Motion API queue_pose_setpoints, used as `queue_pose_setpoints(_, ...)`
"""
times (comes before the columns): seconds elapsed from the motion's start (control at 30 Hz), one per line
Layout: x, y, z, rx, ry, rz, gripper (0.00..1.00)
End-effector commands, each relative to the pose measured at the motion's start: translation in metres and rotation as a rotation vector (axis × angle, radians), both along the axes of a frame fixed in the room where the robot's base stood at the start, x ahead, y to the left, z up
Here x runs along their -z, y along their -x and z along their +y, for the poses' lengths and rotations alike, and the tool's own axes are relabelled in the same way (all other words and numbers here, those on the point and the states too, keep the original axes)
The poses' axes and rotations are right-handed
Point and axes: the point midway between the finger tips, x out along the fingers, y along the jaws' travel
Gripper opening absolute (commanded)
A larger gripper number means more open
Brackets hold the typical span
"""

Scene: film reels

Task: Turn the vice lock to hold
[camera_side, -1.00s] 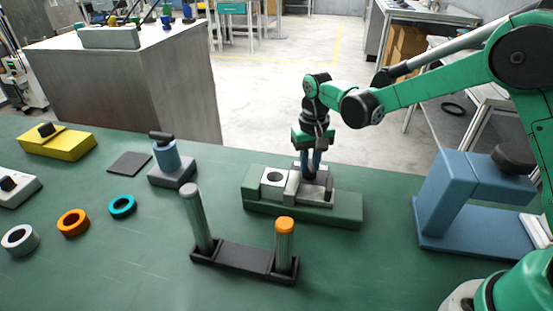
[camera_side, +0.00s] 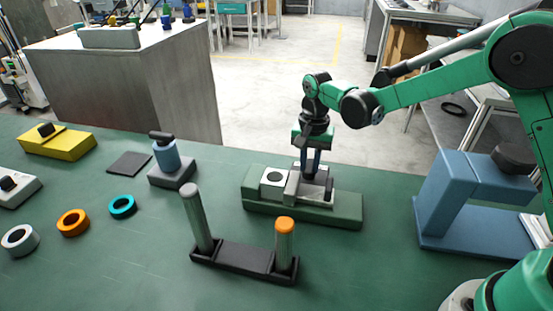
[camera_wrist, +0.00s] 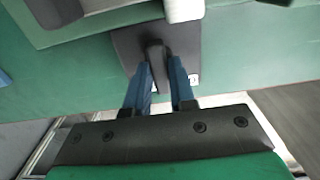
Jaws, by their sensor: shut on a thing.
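The vice, with a green base (camera_side: 255,205) and grey jaws (camera_side: 292,187), stands on the bench in the side view. Its lock is a dark plate (camera_wrist: 125,45) with an upright black handle (camera_wrist: 154,50), seen in the wrist view at the vice's end. My gripper (camera_wrist: 160,75) points down over the lock, its blue fingers shut on the handle from both sides. In the side view my gripper (camera_side: 310,173) hides most of the handle. The lock's markings are mostly hidden; a small white patch (camera_wrist: 194,79) shows beside the right finger.
A black stand with two posts (camera_side: 245,258) is in front of the vice. A blue frame with a dark knob (camera_side: 447,195) stands to the right. Rings (camera_side: 73,223), a blue cylinder on a grey block (camera_side: 168,160) and a yellow block (camera_side: 60,145) are to the left.

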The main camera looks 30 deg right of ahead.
Motion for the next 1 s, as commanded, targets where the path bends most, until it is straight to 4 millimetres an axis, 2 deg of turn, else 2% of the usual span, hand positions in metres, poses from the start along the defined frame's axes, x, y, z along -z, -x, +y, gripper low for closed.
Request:
queue_pose_setpoints(0.33, 0.0, -0.001, 0.0, 0.005, 0.0, -0.003, 0.0)
queue_pose_setpoints(0.37, 0.0, -0.001, 0.0, 0.005, 0.0, -0.003, 0.25)
queue_pose_setpoints(0.4, 0.0, -0.001, 0.0, 0.004, 0.0, -0.003, 0.37)
queue_pose_setpoints(0.47, 0.0, -0.001, 0.0, 0.004, 0.001, -0.002, 0.51)
queue_pose_setpoints(0.77, -0.001, 0.0, 0.0, 0.002, 0.001, -0.001, 0.51)
queue_pose_setpoints(0.87, -0.01, 0.0, 0.0, 0.002, 0.0, -0.001, 0.51)
queue_pose_setpoints(1.0, -0.032, 0.0, 0.0, 0.003, 0.0, -0.001, 0.51)
